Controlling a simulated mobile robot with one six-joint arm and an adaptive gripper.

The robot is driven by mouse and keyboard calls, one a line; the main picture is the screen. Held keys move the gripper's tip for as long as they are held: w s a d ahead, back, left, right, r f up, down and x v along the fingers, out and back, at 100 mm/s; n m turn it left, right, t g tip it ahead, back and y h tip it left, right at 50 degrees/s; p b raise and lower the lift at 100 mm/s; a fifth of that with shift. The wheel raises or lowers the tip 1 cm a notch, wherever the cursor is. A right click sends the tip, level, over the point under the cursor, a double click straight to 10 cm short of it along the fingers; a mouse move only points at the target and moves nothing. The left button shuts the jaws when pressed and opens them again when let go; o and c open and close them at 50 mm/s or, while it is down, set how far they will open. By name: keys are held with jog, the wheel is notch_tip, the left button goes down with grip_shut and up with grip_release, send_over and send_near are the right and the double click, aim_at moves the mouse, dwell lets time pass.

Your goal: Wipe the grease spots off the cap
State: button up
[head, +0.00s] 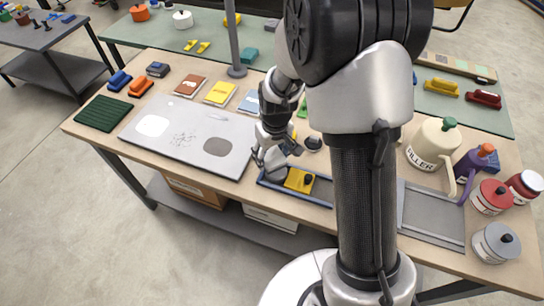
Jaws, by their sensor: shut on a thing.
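My gripper (270,157) is above the left end of a blue-edged tray (322,199), right of a large pale grey panel (145,138). It is shut on a small pale grey thing (277,160), partly hidden by the fingers; I cannot tell what it is. A yellow block with a dark knob (294,181) sits in the tray, just right of the gripper. The panel bears a white patch (152,125), a dark grey patch (217,147) and small dark specks (183,140) between them. I cannot tell which thing is the cap.
A dark green ribbed mat (102,113) lies at the left. Colored blocks and brown, yellow and blue cards line the back. A cream FILLER jug (432,145), a purple jug (468,167) and several lidded pots crowd the right end. My arm hides the table's middle.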

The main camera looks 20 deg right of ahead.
jog(key=shift+r+p, duration=1)
jog(key=shift+r, duration=0.7)
